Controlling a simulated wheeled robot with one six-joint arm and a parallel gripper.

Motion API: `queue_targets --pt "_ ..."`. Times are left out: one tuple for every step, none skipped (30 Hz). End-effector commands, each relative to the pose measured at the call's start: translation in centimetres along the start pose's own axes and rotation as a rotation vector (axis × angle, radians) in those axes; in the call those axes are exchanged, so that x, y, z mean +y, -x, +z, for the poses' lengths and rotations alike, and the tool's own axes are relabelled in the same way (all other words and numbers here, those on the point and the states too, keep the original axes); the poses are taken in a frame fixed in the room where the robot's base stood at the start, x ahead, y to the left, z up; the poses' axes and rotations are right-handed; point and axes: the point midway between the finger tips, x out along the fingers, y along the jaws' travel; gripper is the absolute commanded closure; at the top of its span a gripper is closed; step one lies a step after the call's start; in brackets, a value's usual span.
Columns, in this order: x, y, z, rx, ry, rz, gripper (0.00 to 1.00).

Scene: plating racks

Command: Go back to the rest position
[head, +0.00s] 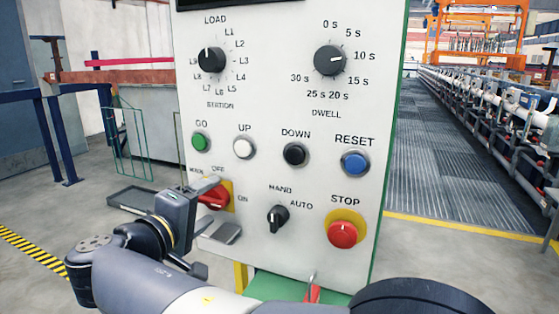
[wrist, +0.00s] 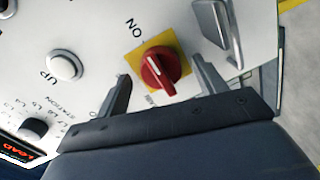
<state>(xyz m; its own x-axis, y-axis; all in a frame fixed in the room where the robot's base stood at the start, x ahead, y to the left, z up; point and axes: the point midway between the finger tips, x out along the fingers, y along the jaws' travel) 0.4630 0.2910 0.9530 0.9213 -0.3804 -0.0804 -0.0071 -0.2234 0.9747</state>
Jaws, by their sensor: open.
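My gripper (wrist: 161,70) is open at the lower left of a white control panel (head: 262,170). Its two fingers stand apart on either side of a red rotary switch (wrist: 160,72) on a yellow plate. Nothing is held between the fingers. I cannot tell whether either finger touches the switch. In the head view the switch (head: 214,198) is partly covered by my gripper, beside the OFF and ON labels. I cannot tell for sure which label it points to.
A metal bracket (head: 226,232) juts out just below the switch. Several buttons and knobs sit above, with a red stop button (head: 342,235) at lower right. A green-framed rack (head: 130,140) stands left. A grated walkway (head: 435,150) runs back at right.

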Motion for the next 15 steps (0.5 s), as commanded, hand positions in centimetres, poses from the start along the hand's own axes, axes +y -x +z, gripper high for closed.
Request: queue_targets --pt "-0.08 -0.66 0.09 -0.003 0.0 0.001 0.33" --pt "-0.07 -0.93 0.08 -0.002 0.0 0.001 0.33" --pt "-0.02 -1.16 0.05 -0.001 0.001 0.0 0.33" --pt "0.17 -0.99 -0.04 0.0 0.011 0.0 0.33" --pt "0.18 -0.95 -0.06 0.0 0.017 0.0 0.33" --pt "0.15 -0.94 -0.05 -0.001 0.023 0.0 0.33" --pt "0.12 -0.94 -0.04 -0.001 0.027 0.0 0.33" --pt "0.1 -0.94 -0.04 -0.001 0.029 0.0 0.33" --pt "0.06 -0.93 -0.03 -0.002 0.031 0.0 0.33" --pt "0.05 -0.93 -0.02 -0.002 0.032 0.0 0.33" --pt "0.03 -0.93 -0.02 -0.002 0.032 0.0 0.33" --pt "0.01 -0.93 -0.02 -0.002 0.032 0.0 0.33" --pt "0.01 -0.93 -0.01 -0.002 0.032 0.0 0.33" --pt "0.01 -0.93 -0.01 -0.002 0.032 0.0 0.33" --pt "0.0 -0.92 -0.01 -0.002 0.032 0.0 0.33"
